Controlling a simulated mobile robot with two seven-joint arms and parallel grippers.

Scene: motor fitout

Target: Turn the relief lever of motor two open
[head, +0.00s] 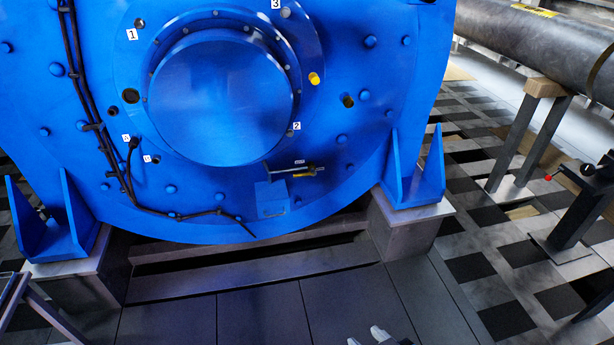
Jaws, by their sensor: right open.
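A large blue motor (330,130) fills the upper left and middle of the head view, its round end face towards me. Low on that face, right of the middle, a small fitting with a yellow-tipped lever (308,171) sticks out roughly level, above a small blue box (271,198). I cannot tell for certain that this is the relief lever, or which motor number this is. My right gripper (365,338) shows only by its fingertips at the bottom edge, open and empty, well below and apart from the lever. My left gripper is not in view.
Black cables (90,125) run down the motor's left side. Blue feet (415,175) stand on grey blocks. At right are a grey pipe (550,40) on a support and a dark stand with a red-knobbed lever (548,178). The dark floor plates before the motor are clear.

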